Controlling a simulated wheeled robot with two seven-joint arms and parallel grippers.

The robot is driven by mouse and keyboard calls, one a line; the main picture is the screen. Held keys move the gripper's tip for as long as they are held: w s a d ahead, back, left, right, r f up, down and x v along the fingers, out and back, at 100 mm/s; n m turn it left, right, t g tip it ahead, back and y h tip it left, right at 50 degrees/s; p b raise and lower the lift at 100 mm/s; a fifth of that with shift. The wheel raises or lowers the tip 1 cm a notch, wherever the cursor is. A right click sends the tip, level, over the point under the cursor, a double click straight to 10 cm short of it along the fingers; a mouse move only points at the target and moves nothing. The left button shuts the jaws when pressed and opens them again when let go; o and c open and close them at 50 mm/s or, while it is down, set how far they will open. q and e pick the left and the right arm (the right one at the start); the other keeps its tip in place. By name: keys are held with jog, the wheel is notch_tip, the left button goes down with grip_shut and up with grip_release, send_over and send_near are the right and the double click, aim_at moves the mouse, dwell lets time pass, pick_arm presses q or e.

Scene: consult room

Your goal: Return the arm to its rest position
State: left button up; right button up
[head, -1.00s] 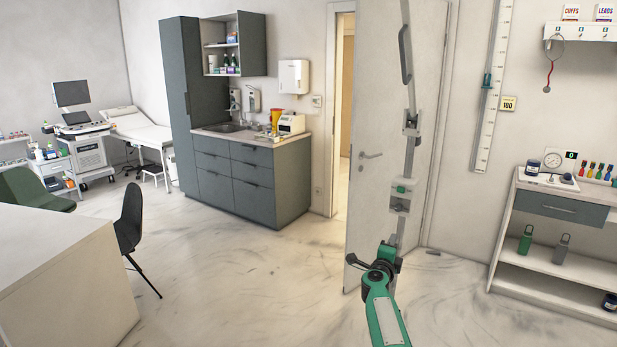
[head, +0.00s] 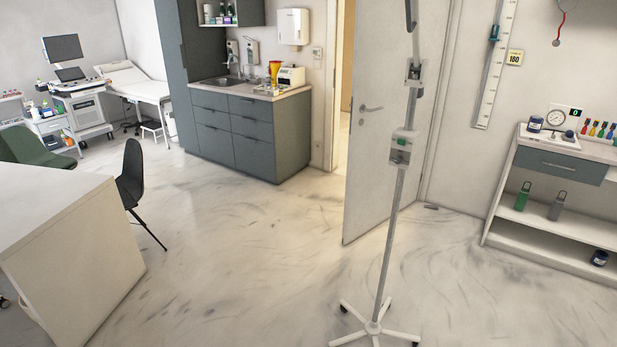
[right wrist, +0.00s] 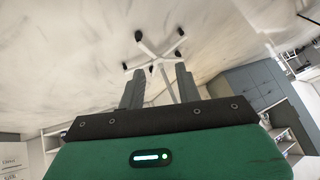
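My right gripper (right wrist: 160,88) shows in the right wrist view with its two dark fingers apart. A wheeled pole stand (head: 387,255) stands upright on the floor in the head view, right of centre. Its pale base with dark casters (right wrist: 153,52) shows past the fingertips in the right wrist view. The thin pole appears in line with the gap between the fingers; I cannot tell how near it is. Nothing is visibly held. Neither arm shows in the head view, and my left gripper is in no view.
An open door (head: 385,150) stands behind the pole. A low shelf unit (head: 550,225) is at the right. A white desk (head: 75,250) and a dark chair (head: 133,185) are at the left. The middle floor is clear up to the grey sink cabinet (head: 240,130).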

jog(key=s+d+f+n+g, duration=0.1)
jog(key=s+f+n+g, duration=0.1)
jog(key=s, duration=1)
jog(key=s+d+f+n+g, duration=0.2)
jog(key=s+f, duration=0.2)
jog(key=s, duration=0.9)
jog(key=s+d+f+n+g, duration=0.1)
jog(key=s+f+n+g, duration=0.1)
jog(key=s, duration=1.1)
jog(key=shift+d+f+g+h, duration=0.25)
jog(key=shift+f+g, duration=0.25)
jog(key=shift+f, duration=0.45)
jog(key=shift+a, duration=0.1)
